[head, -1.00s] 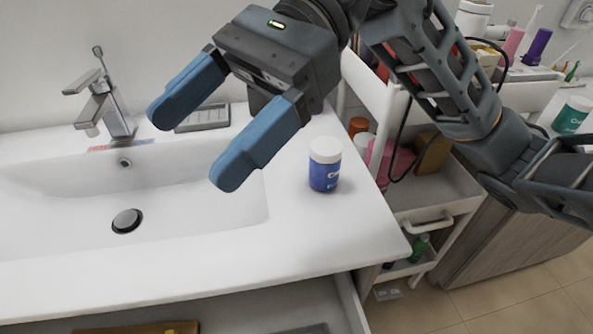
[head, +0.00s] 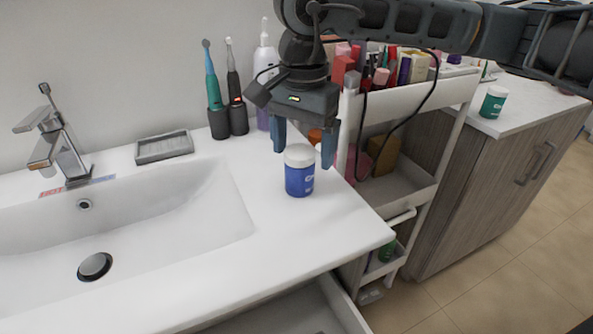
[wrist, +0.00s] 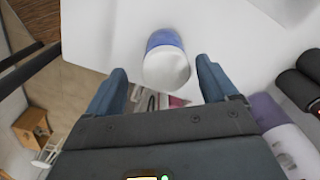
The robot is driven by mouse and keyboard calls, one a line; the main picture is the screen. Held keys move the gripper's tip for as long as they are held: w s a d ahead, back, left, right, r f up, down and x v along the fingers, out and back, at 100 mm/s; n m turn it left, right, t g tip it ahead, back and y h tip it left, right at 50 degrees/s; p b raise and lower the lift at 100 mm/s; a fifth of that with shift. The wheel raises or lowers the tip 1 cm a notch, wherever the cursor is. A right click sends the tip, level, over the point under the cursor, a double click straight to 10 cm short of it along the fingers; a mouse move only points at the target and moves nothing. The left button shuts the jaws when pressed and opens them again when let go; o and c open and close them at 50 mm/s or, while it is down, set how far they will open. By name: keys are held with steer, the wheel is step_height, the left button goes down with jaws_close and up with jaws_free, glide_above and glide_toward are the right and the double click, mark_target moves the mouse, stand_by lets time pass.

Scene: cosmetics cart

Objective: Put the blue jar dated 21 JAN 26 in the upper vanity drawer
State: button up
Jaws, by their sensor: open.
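A blue jar (head: 300,178) with a white lid stands upright on the right end of the white sink counter. Part of a white label shows on it, but no date is readable. My gripper (head: 307,152) is open and points down just behind the jar, its fingers apart. In the wrist view the jar (wrist: 165,62) lies ahead, between the lines of the two open fingers (wrist: 163,78), and nothing is held. A vanity drawer (head: 290,312) below the counter is pulled open at the bottom of the head view; most of its inside is out of frame.
A white cart (head: 400,105) full of cosmetics stands to the right of the counter. Electric toothbrushes (head: 229,118) and a pump bottle (head: 264,62) stand behind. A grey soap dish (head: 164,147) is by the basin. A green jar (head: 493,102) stands on the far cabinet.

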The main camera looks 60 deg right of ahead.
mark_target(300, 168)
steer(key=shift+w+d+f+p, duration=0.1)
steer(key=shift+w+f+p, duration=0.15)
steer(key=shift+f, duration=1.1)
steer(key=shift+w+f+p, duration=0.1)
steer(key=shift+f+p, duration=0.1)
steer(key=shift+f, duration=1.1)
steer(key=shift+c, duration=0.5)
steer(key=c, duration=1.2)
step_height(300, 168, up, 10)
steer(key=shift+b, duration=0.35)
